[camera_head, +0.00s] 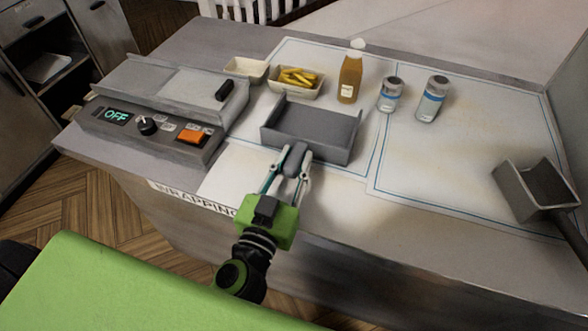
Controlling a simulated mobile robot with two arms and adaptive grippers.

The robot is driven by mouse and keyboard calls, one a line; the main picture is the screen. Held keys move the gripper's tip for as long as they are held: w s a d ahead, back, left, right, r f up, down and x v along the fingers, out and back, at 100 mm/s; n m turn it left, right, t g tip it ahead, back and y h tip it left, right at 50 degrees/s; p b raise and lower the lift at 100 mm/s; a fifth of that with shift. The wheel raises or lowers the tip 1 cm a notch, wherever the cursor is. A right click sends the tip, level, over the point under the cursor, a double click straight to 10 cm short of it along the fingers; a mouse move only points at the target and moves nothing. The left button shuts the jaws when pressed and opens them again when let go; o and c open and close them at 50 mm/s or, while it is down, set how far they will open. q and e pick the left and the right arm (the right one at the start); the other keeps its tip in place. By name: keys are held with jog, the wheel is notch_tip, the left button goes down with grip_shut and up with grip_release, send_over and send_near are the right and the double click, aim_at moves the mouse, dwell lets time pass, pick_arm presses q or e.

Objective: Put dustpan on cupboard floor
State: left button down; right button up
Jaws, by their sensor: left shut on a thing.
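The grey dustpan (318,127) is on or just above the white counter mat, its open side facing away. Its short handle points toward me. My left gripper (293,160) is shut on this handle. I cannot tell whether the dustpan touches the mat. The cupboard (97,35) stands at the far left, across the wooden floor, with an open compartment at its front. A light object (48,67) lies inside on a surface. The lowest part of the cupboard is partly hidden by the counter. My right gripper is not in view.
A device with an OFF display (117,116) is left of the dustpan. Behind are an empty tray (246,69), a fries tray (295,82), a sauce bottle (349,77) and two shakers (391,95). A metal scoop (537,188) lies right. The mat between is clear.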

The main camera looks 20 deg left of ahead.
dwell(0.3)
pick_arm(q)
jog(key=shift+f, duration=0.15)
jog(key=c, duration=1.7)
grip_release()
jog(key=shift+s, duration=0.1)
